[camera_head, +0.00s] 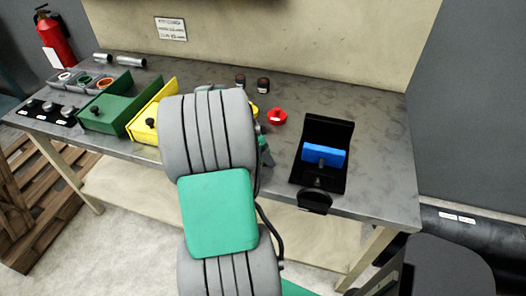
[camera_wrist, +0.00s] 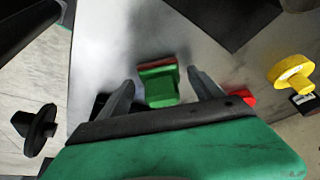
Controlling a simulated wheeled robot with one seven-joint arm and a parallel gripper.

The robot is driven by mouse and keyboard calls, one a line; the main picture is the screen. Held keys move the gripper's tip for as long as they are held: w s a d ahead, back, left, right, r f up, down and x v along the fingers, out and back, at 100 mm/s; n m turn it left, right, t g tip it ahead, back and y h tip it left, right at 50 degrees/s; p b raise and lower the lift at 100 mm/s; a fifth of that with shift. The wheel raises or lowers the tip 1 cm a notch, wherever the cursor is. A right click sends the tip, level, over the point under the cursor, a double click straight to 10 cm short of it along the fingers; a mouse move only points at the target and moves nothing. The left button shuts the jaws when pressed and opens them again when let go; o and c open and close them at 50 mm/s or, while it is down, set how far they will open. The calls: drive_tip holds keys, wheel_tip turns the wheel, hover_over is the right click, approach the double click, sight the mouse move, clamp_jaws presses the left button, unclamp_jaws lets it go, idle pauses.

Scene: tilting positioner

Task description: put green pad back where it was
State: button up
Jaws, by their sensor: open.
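A small green block with a reddish-brown edge, which looks like the green pad (camera_wrist: 160,86), lies on the grey surface in the wrist view. My gripper (camera_wrist: 161,79) is open, with one finger on each side of the green pad and a visible gap to each. I cannot tell how far above the surface the fingertips are. In the head view my arm hides the green pad and most of my gripper. A black tilting stand (camera_head: 338,130) with a blue block (camera_head: 325,155) on it stands at the right of the bench.
A red knob-like part (camera_head: 277,117) lies left of the stand. A yellow knob (camera_wrist: 292,71) and a black knob (camera_wrist: 36,130) flank my gripper in the wrist view. Green (camera_head: 108,112) and yellow (camera_head: 150,112) bins stand at left. The bench's right end (camera_head: 385,165) is clear.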

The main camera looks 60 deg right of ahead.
drive_tip(key=v, duration=1.2)
drive_tip(key=w+a+n+t, duration=0.3)
drive_tip(key=w+a+n, duration=0.65)
drive_tip(key=a, duration=0.35)
drive_tip(key=a+f+n+t+y, duration=0.2)
drive_tip(key=a+n, duration=1.4)
drive_tip(key=a, duration=1)
drive_tip(key=shift+t+y, duration=0.6)
drive_tip(key=shift+y, duration=0.3)
drive_tip(key=shift+w, duration=0.15)
